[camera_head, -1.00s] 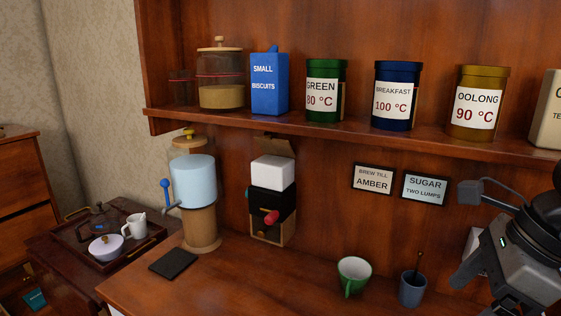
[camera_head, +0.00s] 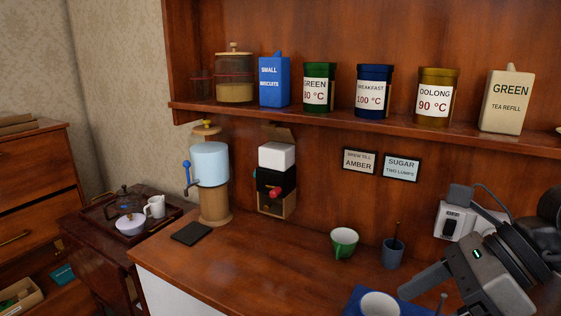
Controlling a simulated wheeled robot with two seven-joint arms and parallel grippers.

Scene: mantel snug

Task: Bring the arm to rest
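My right arm comes in at the lower right, with its grey and black wrist and gripper (camera_head: 425,287) over the counter's right end. A grey finger points down and left, close to a white cup (camera_head: 380,305) on a blue cloth (camera_head: 352,300). I cannot tell whether the gripper is open or holds anything; its tips are partly out of clear view. My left gripper is not in view.
On the wooden counter (camera_head: 255,252) stand a green cup (camera_head: 343,243), a blue-grey cup (camera_head: 392,254), a dispenser (camera_head: 210,165) and a dark mat (camera_head: 191,233). Tins line the shelf (camera_head: 290,122) above. A socket (camera_head: 453,220) is behind my arm. The counter's middle front is clear.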

